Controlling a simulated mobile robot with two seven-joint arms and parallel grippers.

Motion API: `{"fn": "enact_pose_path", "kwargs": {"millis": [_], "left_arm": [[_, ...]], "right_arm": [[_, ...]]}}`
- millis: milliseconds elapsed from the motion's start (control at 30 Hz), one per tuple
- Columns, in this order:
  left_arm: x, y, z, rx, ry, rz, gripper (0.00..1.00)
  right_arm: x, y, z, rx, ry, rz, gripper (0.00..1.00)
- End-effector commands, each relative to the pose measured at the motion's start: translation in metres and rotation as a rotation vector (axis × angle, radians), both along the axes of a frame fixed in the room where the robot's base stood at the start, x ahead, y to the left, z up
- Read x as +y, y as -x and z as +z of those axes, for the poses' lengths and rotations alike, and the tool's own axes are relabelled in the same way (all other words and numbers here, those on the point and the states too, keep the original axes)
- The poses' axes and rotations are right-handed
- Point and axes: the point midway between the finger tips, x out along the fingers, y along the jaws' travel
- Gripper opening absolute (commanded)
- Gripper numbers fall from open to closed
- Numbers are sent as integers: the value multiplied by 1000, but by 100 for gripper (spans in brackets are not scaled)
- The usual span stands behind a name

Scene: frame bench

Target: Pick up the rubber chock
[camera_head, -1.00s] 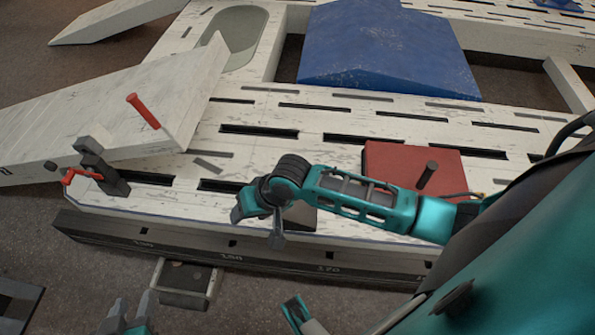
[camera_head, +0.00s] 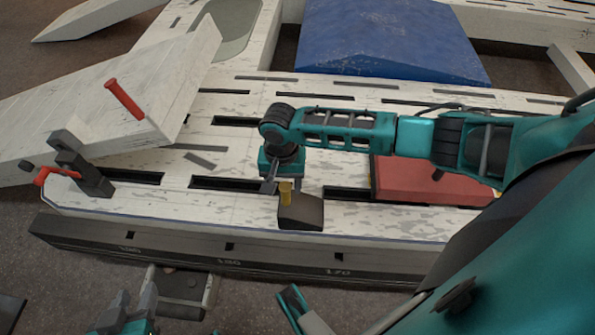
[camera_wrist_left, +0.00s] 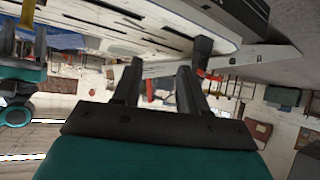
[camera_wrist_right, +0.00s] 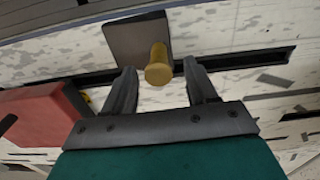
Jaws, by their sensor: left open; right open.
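The rubber chock is a dark wedge-shaped block (camera_head: 301,214) with a yellow peg (camera_head: 285,190), on the pale slotted bench near its front edge. In the right wrist view the block (camera_wrist_right: 124,40) and its peg (camera_wrist_right: 157,66) show clearly. My right gripper (camera_head: 276,184) is open, just beside the chock on its far side. In the right wrist view the peg appears between the open fingertips, not clasped; I cannot tell how deep it sits between them. My left gripper (camera_wrist_left: 158,72) is open and empty, low at the head view's bottom left, off the bench.
A red block (camera_head: 420,182) lies right of the chock, partly behind my right arm. A blue wedge (camera_head: 390,40) stands at the back. A pale beam (camera_head: 110,95) with a red handle and a black clamp (camera_head: 80,165) are at left. Bare bench lies left of the chock.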

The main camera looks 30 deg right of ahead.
Motion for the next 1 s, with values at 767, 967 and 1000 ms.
{"fn": "enact_pose_path", "kwargs": {"millis": [767,967,1000], "left_arm": [[-12,-9,-8,-10,29,-8,43],[-11,-8,-9,-9,26,-10,43],[-11,-8,-9,-8,25,-10,43]], "right_arm": [[-3,0,-54,-2,-1,2,53],[-3,0,-54,-2,-1,2,34],[-3,0,-54,-2,-1,2,30]]}}
